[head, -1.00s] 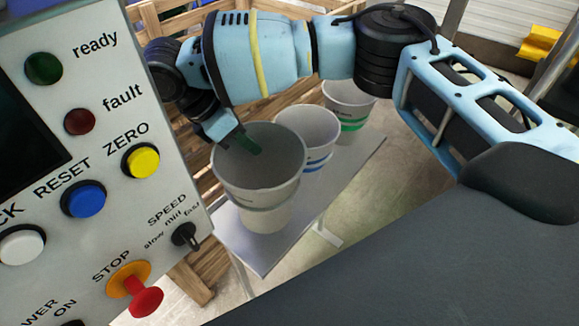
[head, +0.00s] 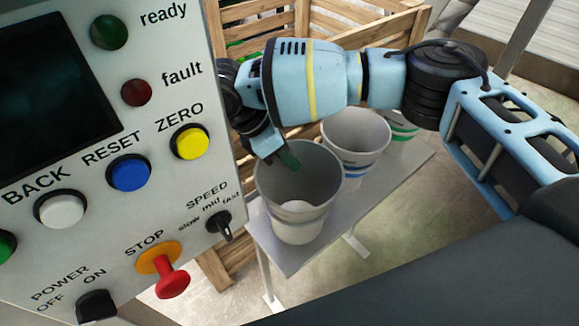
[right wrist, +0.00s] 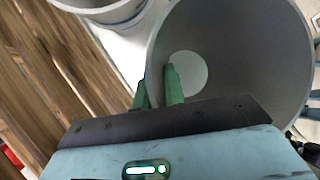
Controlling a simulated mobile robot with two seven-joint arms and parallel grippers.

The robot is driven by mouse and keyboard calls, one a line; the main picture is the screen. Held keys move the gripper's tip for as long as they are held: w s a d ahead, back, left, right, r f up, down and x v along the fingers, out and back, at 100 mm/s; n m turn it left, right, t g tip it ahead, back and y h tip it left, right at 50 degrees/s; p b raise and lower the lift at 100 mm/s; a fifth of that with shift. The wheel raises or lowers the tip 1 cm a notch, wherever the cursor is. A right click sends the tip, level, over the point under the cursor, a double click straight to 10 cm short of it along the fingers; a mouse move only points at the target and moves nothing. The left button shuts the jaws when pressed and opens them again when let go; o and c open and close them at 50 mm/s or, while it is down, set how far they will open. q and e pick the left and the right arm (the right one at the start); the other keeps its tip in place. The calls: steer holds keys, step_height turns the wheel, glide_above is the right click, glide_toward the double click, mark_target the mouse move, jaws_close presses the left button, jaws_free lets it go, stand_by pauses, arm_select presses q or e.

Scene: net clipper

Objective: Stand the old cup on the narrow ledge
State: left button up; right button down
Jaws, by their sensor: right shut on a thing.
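A grey tapered cup (head: 298,225) is over the near end of the narrow grey ledge (head: 385,180). It looks nearly upright; whether its base touches the ledge I cannot tell. My right gripper (head: 283,160) is shut on its rim at the back left. In the right wrist view the green fingertips (right wrist: 160,88) straddle the wall of this cup (right wrist: 250,60), one inside and one outside. The cup looks empty. Behind it on the ledge are a cup with blue bands (head: 355,140) and a partly hidden cup with green bands (head: 402,128). My left gripper is not in view.
A control panel (head: 90,180) with buttons and a red stop knob (head: 172,284) fills the left, close to the ledge. Wooden crates (head: 350,30) stand behind the cups. The ledge's far right edge strip is bare.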

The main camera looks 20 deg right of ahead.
mark_target(288, 168)
steer(key=shift+f, duration=1.8)
steer(key=c, duration=1.5)
jaws_free()
steer(key=shift+r, duration=0.1)
steer(key=v, duration=1.1)
steer(key=shift+a+r+p, duration=0.25)
steer(key=shift+r+p, duration=0.05)
steer(key=shift+r, duration=0.05)
